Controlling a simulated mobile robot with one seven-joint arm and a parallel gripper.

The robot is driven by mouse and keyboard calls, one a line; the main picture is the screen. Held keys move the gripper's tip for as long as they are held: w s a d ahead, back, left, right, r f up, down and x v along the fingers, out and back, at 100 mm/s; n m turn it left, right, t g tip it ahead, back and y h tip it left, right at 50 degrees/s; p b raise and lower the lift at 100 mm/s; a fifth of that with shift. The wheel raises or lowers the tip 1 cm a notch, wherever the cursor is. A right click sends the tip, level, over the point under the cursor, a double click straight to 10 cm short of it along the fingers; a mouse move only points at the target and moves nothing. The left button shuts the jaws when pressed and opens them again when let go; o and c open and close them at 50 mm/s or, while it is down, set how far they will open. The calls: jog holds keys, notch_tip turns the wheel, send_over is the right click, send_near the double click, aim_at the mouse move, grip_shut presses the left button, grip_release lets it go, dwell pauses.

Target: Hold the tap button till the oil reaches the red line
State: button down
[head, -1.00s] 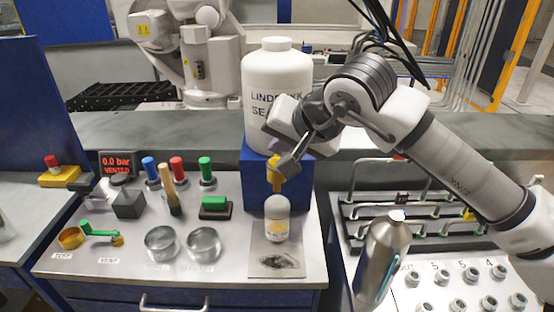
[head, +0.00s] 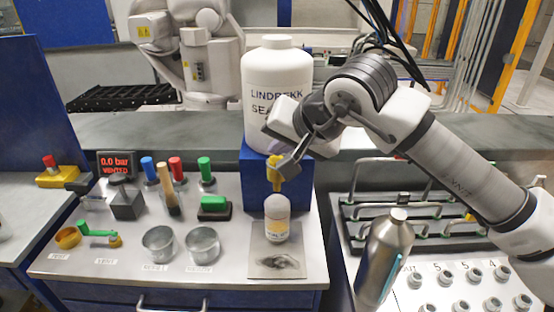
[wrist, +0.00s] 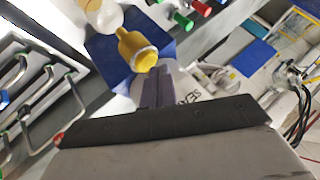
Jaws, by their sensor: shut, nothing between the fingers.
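The yellow tap (head: 275,182) sticks out from the front of the blue stand (head: 256,172), below the big white container. A small bottle (head: 276,205) stands upright under the tap, with yellow showing in its lower part. I cannot make out a red line or the exact oil level. My gripper (head: 285,166) is shut and empty, at the top of the tap; whether it touches the button, I cannot tell. In the wrist view its fingers (wrist: 154,88) are together, their tips close to the yellow tap (wrist: 138,52). The bottle (wrist: 102,14) is cut off at the top edge.
The white container (head: 278,78) stands on the blue stand behind my gripper. A metal flask (head: 384,252) and a rack (head: 420,225) are on the right. Two metal cups (head: 203,245), coloured-handled tools and a pressure display (head: 117,164) are left of the bottle.

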jog(key=shift+f+b, duration=0.45)
jog(key=shift+b, duration=0.15)
dwell(1.5)
jog(key=shift+r, duration=0.1)
dwell(5.3)
jog(key=shift+r+p, duration=0.35)
jog(key=shift+r, duration=0.4)
